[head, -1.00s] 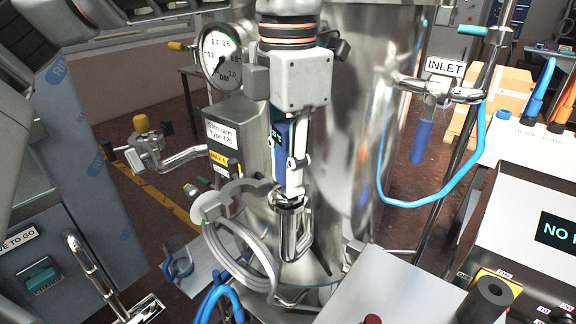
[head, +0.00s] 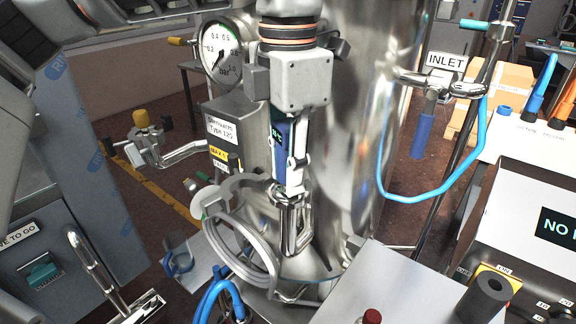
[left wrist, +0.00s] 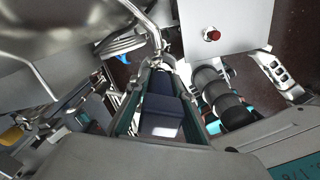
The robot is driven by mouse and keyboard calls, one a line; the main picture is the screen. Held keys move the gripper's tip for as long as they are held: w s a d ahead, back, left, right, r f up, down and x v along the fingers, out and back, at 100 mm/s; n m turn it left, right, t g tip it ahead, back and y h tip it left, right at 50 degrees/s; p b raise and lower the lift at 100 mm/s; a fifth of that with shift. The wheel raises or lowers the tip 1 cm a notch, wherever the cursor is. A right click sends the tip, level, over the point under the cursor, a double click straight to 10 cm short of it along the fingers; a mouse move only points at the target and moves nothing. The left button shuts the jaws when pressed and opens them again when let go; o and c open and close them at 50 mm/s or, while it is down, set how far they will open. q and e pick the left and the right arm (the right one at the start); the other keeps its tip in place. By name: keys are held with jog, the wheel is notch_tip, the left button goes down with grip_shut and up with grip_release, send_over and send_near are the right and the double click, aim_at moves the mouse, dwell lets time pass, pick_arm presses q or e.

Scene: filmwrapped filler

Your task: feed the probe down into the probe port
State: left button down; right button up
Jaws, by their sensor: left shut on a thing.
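My left gripper (head: 291,172) points down in front of the shiny vessel, shut on the blue body of the probe (head: 280,142). In the left wrist view the gripper (left wrist: 160,75) has the dark blue probe body (left wrist: 160,105) between its fingers. A chrome upright tube (head: 291,228), which looks like the probe port, stands straight below the fingertips. The probe's lower end is hidden by the fingers and tube mouth, so I cannot tell whether it is inside. My right gripper is not in view.
A pressure gauge (head: 222,50) and a labelled grey box (head: 228,138) stand close left of the gripper. A grey hose loop (head: 262,250) hangs beside the tube. The steel vessel (head: 365,120) is right behind, and a blue inlet hose (head: 425,196) hangs at right.

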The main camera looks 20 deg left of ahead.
pick_arm(q)
jog(key=c, duration=1.7)
grip_release()
notch_tip(320, 180, up, 12)
